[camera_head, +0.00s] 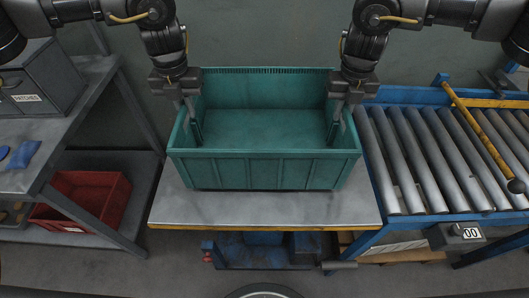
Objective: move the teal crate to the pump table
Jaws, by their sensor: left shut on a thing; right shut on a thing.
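The teal crate (264,170) is in the middle of the head view, open at the top, and its inside looks empty. It is over a grey-topped table (265,208) with a yellow front edge; I cannot tell whether it rests on the top or is slightly above it. My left gripper (191,118) is shut on the crate's left wall. My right gripper (338,115) is shut on the crate's right wall. Both grippers point down, with a finger showing inside each wall. Under the table is blue machinery (265,250), perhaps a pump.
A roller conveyor (440,150) with a blue frame and a yellow bar (478,130) adjoins the table on the right. On the left stands a grey shelf bench (75,105) with a box labelled PATCHES (50,80) and a red bin (85,200) below. Bare table shows in front of the crate.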

